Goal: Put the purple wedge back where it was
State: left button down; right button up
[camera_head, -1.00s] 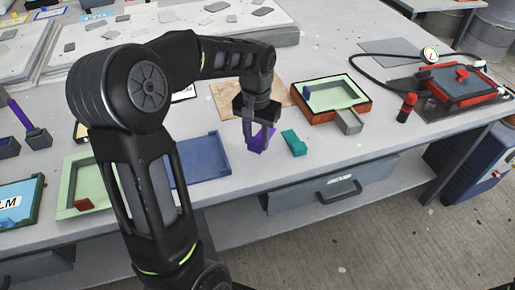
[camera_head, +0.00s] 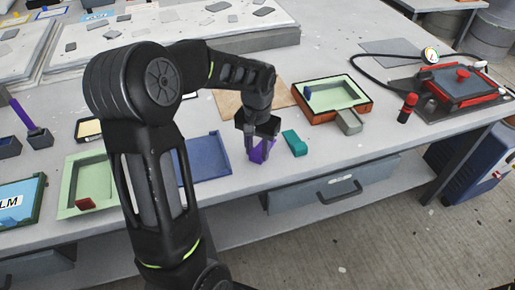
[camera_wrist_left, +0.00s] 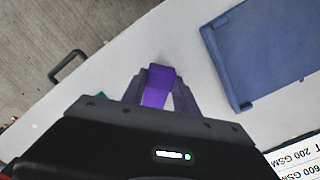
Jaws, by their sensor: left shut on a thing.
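The purple wedge (camera_head: 259,154) is between the fingers of my left gripper (camera_head: 259,147), low over the table beside the blue tray. In the left wrist view the wedge (camera_wrist_left: 157,88) sits between both fingers of my left gripper (camera_wrist_left: 162,92), which are shut on it. Whether its underside touches the table cannot be told. The blue tray (camera_head: 205,160) lies left of the gripper, partly behind my arm; it also shows in the left wrist view (camera_wrist_left: 262,50). My right gripper is not in view.
A teal block (camera_head: 294,143) lies just right of the wedge. A green-lined mould (camera_head: 335,92) with a grey-green block (camera_head: 349,121) stands behind right. A light green tray (camera_head: 85,190) is at left. The table's front edge is near; bare tabletop lies at right.

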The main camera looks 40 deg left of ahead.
pick_arm(q)
jog(key=shift+f, duration=0.2)
jog(key=c, duration=0.9)
grip_release()
jog(key=shift+r, duration=0.15)
notch_tip(320, 180, up, 12)
jog(key=shift+r, duration=0.1)
